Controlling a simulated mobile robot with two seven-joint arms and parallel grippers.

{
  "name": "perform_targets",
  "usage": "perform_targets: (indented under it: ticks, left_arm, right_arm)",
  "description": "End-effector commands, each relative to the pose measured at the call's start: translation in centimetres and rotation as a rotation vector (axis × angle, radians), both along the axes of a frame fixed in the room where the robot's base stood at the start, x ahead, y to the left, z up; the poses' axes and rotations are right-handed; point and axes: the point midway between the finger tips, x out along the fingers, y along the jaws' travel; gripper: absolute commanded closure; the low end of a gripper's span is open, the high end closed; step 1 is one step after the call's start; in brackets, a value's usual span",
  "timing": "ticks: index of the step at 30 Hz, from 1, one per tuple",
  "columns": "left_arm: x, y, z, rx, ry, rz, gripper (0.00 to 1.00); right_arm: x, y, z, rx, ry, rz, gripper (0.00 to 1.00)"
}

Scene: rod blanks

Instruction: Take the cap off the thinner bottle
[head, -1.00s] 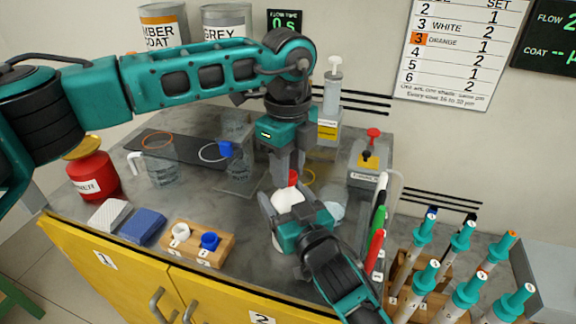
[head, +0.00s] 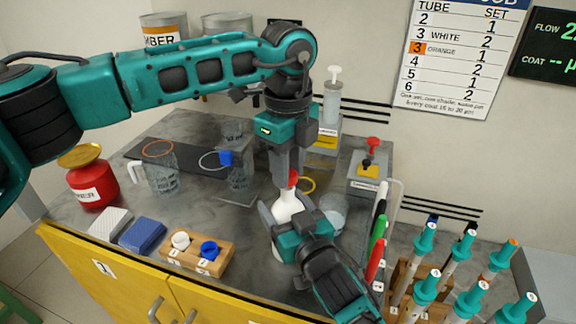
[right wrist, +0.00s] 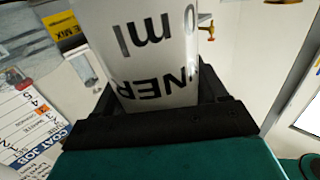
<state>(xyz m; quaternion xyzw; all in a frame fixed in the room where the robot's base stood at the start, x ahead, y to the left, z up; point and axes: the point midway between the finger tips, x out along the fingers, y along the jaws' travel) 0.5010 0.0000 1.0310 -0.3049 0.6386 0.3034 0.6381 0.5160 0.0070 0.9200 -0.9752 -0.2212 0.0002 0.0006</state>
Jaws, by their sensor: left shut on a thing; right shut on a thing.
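The thinner bottle (head: 286,205) is white, stands upright at the middle of the bench and tapers to a narrow neck. Its red cap (head: 292,178) shows at the top. My left gripper (head: 289,174) points down from above and is shut on the cap, hiding part of it. My right gripper (head: 284,228) is shut around the bottle's body from the front right. In the right wrist view the white bottle (right wrist: 150,50), with black lettering upside down, sits between the fingers. I cannot tell whether cap and neck are apart.
A red canister (head: 92,182), a glass jug (head: 162,172) and a wooden block with white and blue caps (head: 197,252) are to the left. Markers (head: 378,235) and a rack of teal-topped rods (head: 425,285) stand close on the right. A pump bottle (head: 333,100) is behind.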

Motion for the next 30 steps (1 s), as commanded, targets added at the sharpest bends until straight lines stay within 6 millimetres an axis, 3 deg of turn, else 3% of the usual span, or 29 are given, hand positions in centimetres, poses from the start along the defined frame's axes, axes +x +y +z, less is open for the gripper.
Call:
perform_targets:
  ticks: [12,18,19,27,30]
  left_arm:
    - [0.0,0.0,3.9,0.0,-0.001,-0.001,1.0]
    - [0.0,0.0,4.0,0.0,0.0,-0.001,1.0]
    - [0.0,0.0,4.0,0.0,0.0,0.0,1.0]
    - [0.0,0.0,4.0,0.0,0.0,0.0,1.0]
    - [0.0,0.0,4.0,0.0,0.0,0.0,1.0]
  right_arm:
    - [0.0,0.0,-0.1,0.0,0.001,0.0,1.0]
    - [0.0,0.0,-0.1,0.0,0.001,0.0,1.0]
    - [0.0,0.0,-0.1,0.0,0.001,0.0,0.27]
    - [0.0,0.0,0.0,0.0,0.001,0.0,0.01]
    - [0.0,0.0,0.0,0.0,0.001,0.0,0.0]
